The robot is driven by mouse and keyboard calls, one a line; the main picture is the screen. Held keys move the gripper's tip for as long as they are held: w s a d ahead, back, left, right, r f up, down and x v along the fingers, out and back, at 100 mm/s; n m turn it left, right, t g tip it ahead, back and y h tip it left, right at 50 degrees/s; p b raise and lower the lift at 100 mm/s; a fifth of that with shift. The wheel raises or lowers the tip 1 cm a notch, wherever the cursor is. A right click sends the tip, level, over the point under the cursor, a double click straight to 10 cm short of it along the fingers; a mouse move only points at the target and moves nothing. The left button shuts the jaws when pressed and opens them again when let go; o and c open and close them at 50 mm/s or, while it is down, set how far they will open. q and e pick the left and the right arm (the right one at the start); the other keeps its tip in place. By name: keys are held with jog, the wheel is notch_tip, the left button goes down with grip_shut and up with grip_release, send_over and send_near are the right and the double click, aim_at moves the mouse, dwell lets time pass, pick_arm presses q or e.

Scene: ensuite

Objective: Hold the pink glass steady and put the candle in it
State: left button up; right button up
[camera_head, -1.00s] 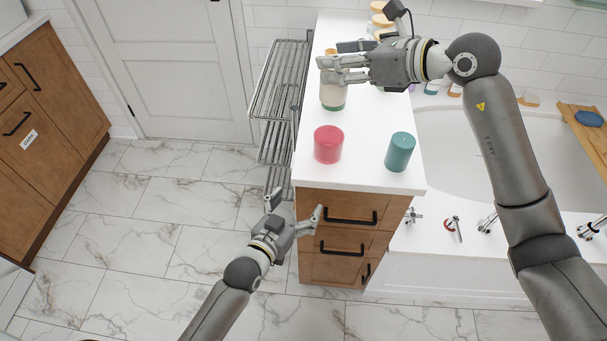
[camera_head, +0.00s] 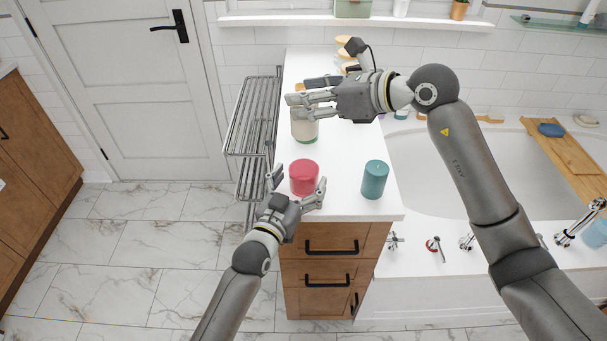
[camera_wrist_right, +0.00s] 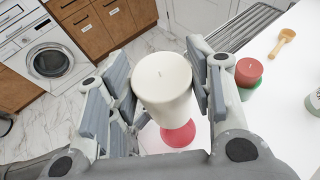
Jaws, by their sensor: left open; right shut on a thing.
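The pink glass (camera_head: 304,177) stands upright on the white counter near its front left corner. My left gripper (camera_head: 297,188) is open, with one finger left of the glass and one at its front right; whether they touch it I cannot tell. My right gripper (camera_head: 298,106) is shut on the white candle (camera_head: 304,128), held upright behind the glass in the head view. In the right wrist view, the candle (camera_wrist_right: 162,85) sits between the finger pads with its wick showing. It partly hides the pink glass (camera_wrist_right: 180,138) there.
A red candle (camera_wrist_right: 250,72) appears at right in the wrist view.

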pick_arm(q)
jog(key=shift+x, duration=1.25)
jog(key=shift+c, duration=0.3)
pick_arm(e)
jog(key=shift+r, duration=0.1)
pick_arm(q)
jog(key=c, duration=1.1)
pick_arm(e)
notch_tip(320, 180, down, 12)
jog(key=shift+r, duration=0.25)
jog(key=o, duration=1.2)
jog(key=shift+f, duration=0.1)
jog(key=shift+s, duration=0.1)
